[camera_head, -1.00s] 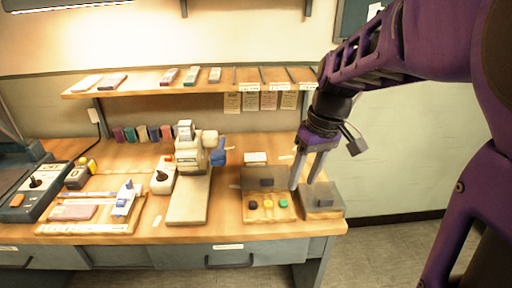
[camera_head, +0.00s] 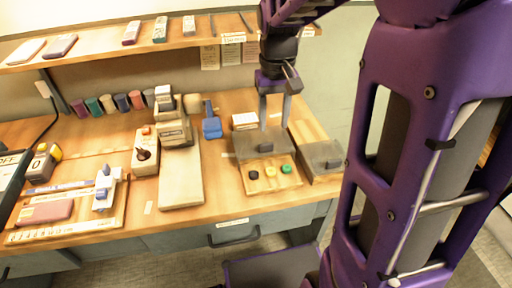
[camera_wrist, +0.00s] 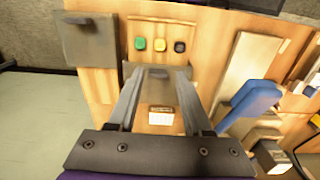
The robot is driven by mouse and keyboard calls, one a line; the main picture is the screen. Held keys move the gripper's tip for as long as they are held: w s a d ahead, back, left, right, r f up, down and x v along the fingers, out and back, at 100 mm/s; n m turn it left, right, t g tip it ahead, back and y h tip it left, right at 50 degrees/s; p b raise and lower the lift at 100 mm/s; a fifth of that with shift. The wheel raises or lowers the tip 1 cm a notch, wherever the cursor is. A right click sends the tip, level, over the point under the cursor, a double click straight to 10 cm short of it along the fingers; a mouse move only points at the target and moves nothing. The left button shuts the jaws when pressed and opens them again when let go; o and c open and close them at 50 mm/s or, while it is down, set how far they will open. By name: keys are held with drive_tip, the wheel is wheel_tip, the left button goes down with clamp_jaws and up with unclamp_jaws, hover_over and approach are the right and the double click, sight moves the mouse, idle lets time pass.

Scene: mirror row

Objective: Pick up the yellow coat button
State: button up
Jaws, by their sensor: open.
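The yellow coat button (camera_head: 270,172) lies in a shallow wooden tray (camera_head: 262,187), between a black button (camera_head: 254,175) and a green button (camera_head: 286,169). The wrist view shows the yellow button (camera_wrist: 160,44) beyond my fingertips, in the middle of the row. A grey lid-like panel (camera_head: 246,146) with a dark handle (camera_head: 266,147) covers the back part of the tray. My gripper (camera_head: 275,124) is open and empty, fingers pointing down. It appears above the panel's back edge, behind the buttons, and in the wrist view (camera_wrist: 160,74) the fingers straddle the panel.
A second grey-lidded box (camera_head: 322,156) stands right of the tray. A blue item (camera_head: 211,122) and a machine with a long pale base (camera_head: 181,184) stand to the left. A white labelled box (camera_head: 245,120) is behind. A shelf (camera_head: 110,50) runs above the bench.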

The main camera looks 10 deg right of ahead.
drive_tip(key=b, duration=0.2)
hover_over(271, 170)
wheel_tip(271, 170, down, 10)
drive_tip(key=shift+s+f, duration=0.15)
drive_tip(key=shift+f, duration=0.1)
drive_tip(key=shift+f+b, duration=0.75)
drive_tip(key=shift+f, duration=2.4)
clamp_jaws()
